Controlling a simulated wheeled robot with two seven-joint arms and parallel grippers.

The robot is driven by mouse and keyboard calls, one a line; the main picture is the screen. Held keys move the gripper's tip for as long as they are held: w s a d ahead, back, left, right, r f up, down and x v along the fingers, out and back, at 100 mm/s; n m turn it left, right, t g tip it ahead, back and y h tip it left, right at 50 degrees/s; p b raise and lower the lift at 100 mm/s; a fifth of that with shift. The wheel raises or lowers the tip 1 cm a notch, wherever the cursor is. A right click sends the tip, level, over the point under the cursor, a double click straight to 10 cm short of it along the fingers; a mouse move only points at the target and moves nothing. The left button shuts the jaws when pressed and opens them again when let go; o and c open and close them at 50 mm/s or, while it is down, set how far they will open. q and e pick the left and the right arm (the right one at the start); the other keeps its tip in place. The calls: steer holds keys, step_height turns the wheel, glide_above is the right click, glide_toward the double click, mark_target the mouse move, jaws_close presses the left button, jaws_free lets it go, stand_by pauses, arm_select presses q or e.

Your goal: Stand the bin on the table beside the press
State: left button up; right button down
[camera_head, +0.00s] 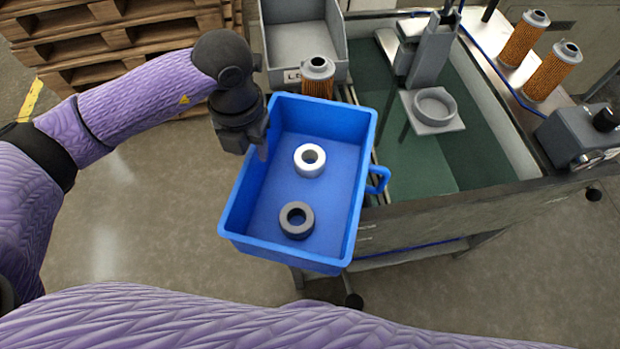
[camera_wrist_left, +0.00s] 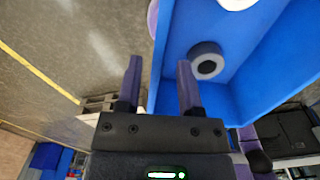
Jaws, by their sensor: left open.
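The blue bin (camera_head: 345,245) appears upright at the left front corner of the table (camera_head: 440,228); I cannot tell what its base rests on. It holds a white ring (camera_head: 310,160) and a dark grey ring (camera_head: 297,220). The dark ring also shows in the left wrist view (camera_wrist_left: 206,60). My left gripper (camera_head: 262,148) is open at the bin's left wall. In the left wrist view its fingers (camera_wrist_left: 160,85) stand on either side of that wall. The grey press (camera_head: 430,62) stands on the table, right of the bin. My right gripper is out of view.
A grey tray (camera_head: 300,45) and an orange filter cartridge (camera_head: 318,80) are behind the bin. Two more cartridges (camera_head: 522,40) (camera_head: 552,72) stand at the right. A grey device (camera_head: 575,135) is at the right edge. Wooden pallets (camera_head: 120,30) are at back left. Green tabletop (camera_head: 430,175) is clear before the press.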

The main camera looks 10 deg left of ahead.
arm_select(q)
steer(key=b, duration=0.1)
glide_above(262, 183)
step_height(262, 183, down, 5)
steer(key=shift+w+a+f, duration=0.1)
steer(key=shift+w+f, duration=0.05)
steer(key=shift+f, duration=0.05)
steer(key=shift+r, duration=0.15)
jaws_close()
stand_by(0.9)
